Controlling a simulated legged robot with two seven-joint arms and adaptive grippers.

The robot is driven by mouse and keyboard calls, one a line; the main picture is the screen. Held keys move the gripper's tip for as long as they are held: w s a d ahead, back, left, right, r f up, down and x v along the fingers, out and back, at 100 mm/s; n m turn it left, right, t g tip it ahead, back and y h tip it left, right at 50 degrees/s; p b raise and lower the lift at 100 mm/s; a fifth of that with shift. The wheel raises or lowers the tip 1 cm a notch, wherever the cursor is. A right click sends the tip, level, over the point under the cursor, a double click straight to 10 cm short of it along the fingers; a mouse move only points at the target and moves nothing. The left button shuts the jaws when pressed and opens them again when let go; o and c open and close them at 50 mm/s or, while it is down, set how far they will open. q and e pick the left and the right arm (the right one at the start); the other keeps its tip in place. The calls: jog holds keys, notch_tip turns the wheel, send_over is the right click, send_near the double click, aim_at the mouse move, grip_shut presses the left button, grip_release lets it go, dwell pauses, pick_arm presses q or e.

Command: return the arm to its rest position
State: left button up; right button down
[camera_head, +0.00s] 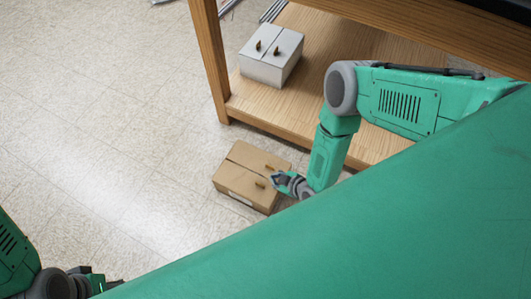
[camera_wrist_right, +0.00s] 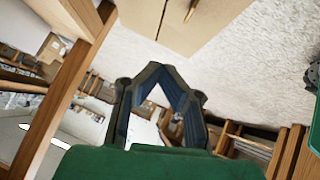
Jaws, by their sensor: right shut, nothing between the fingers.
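My right arm (camera_head: 333,150) reaches in from the right and bends down at a grey elbow, beside the wooden shelf unit. Its gripper (camera_head: 275,178) is small in the head view and lies over the right edge of a closed cardboard box. In the right wrist view the gripper's (camera_wrist_right: 160,70) two dark fingers converge at their tips, with nothing between them. Whether it touches the box cannot be told. My left arm (camera_head: 20,265) shows only in part at the bottom left corner; its gripper is hidden.
The brown cardboard box (camera_head: 237,180) stands on the pale floor, and also shows in the wrist view (camera_wrist_right: 165,22). A white box (camera_head: 268,72) stands on the shelf's lower board (camera_head: 340,45). A wooden post (camera_head: 211,60) rises left of it. Floor on the left is clear.

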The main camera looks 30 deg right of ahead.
jog(key=v, duration=0.3)
jog(key=shift+w+d+p, duration=0.1)
jog(key=shift+d+p, duration=0.25)
jog(key=shift+a, duration=0.1)
